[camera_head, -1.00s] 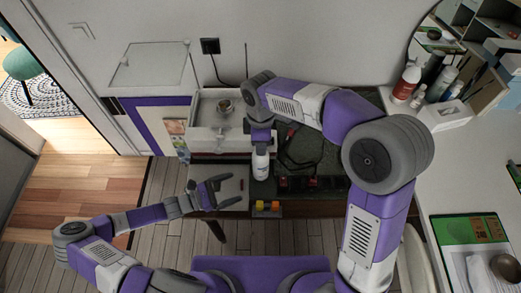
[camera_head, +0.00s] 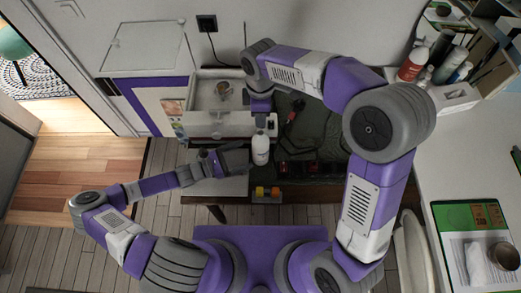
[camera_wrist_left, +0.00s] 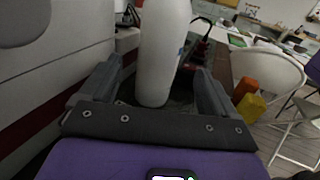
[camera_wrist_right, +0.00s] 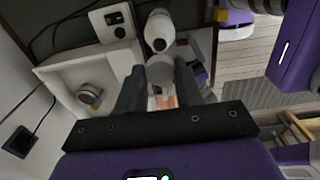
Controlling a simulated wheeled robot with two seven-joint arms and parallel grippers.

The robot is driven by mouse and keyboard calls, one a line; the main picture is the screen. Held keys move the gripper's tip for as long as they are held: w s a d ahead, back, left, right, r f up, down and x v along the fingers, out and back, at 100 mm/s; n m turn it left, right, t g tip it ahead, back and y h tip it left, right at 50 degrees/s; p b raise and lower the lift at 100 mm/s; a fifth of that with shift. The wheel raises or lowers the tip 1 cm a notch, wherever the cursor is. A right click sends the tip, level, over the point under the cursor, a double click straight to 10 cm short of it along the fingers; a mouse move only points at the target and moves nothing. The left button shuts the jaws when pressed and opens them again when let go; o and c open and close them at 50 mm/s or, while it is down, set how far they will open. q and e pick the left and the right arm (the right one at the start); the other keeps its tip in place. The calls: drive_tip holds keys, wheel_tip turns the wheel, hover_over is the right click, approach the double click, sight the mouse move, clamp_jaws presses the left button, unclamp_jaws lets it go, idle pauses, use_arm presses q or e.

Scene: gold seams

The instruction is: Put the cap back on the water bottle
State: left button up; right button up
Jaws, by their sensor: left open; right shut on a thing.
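The white water bottle (camera_head: 260,150) stands upright near the front edge of the dark table. It rises between the fingers of my left gripper in the left wrist view (camera_wrist_left: 162,55). My left gripper (camera_head: 238,157) is open around its lower body, with gaps visible beside it. My right gripper (camera_wrist_right: 160,85) is shut on a pale grey, rounded piece (camera_wrist_right: 160,70), which looks like the cap. It is close to the bottle's top (camera_wrist_right: 160,44) in the right wrist view. In the head view my right wrist covers the held piece. I cannot tell whether it touches the bottle.
An orange block (camera_head: 260,191) and a yellow block (camera_head: 275,192) sit at the table's front edge. A white tray (camera_head: 203,116) with a small round cup (camera_head: 223,89) lies behind my left gripper. Dark cables and red-and-black items lie right of the bottle.

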sight(261, 149)
use_arm(q)
drive_tip(key=x, duration=0.7)
drive_tip(key=shift+w+d, duration=0.2)
drive_tip(key=shift+d, duration=0.15)
drive_tip(key=c, duration=1.5)
use_arm(e)
drive_tip(key=shift+f, duration=2.5)
drive_tip(key=shift+f, duration=0.85)
drive_tip(key=shift+f, duration=0.55)
